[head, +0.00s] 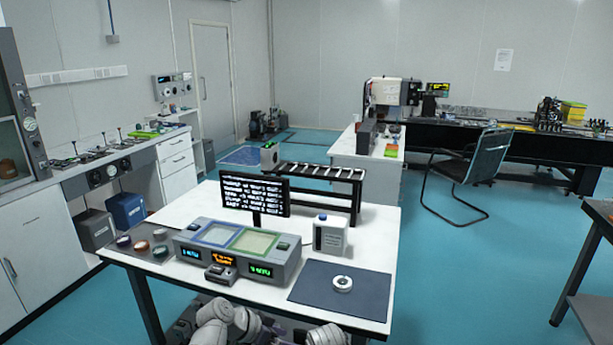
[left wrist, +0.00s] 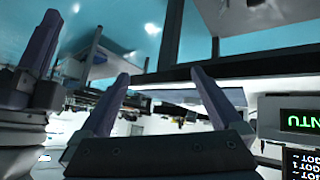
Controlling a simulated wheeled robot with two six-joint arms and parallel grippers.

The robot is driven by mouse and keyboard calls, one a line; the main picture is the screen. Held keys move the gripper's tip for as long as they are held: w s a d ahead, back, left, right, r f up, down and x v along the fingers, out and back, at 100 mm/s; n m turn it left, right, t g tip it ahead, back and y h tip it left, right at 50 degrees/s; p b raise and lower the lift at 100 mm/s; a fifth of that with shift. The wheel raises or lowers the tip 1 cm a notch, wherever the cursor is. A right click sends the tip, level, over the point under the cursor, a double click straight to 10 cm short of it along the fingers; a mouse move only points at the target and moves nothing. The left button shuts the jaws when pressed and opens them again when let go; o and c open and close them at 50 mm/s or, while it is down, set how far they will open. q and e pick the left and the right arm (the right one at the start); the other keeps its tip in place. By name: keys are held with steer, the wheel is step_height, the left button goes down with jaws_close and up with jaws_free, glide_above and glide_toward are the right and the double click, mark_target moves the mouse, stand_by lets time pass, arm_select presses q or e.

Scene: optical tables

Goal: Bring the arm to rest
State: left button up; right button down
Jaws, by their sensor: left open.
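My left gripper (left wrist: 160,72) shows in the left wrist view with its two fingers spread apart and nothing between them. A similar grey-purple finger shape (left wrist: 38,55) at the left edge of that view looks like part of my right gripper; its jaw opening cannot be made out. In the head view, only pale links of my arms show at the bottom edge, in front of the white table (head: 378,235). No gripper fingers can be made out there.
The table holds a device with two pads (head: 240,238), a monitor (head: 254,194), a white bottle (head: 330,235), a black rack (head: 318,180) and a dark mat (head: 340,302) with a white ring (head: 342,284). A chair (head: 470,165) stands on open floor behind.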

arm_select(q)
steer(key=s+a+f+n+g+y+p, duration=0.1)
steer(key=s+n+g+y+p, duration=0.3)
steer(key=s+y, duration=0.5)
steer(key=s+n, duration=0.1)
steer(key=s, duration=0.3)
steer(key=shift+s+a+f+n, duration=0.15)
steer(key=shift+s+n, duration=0.15)
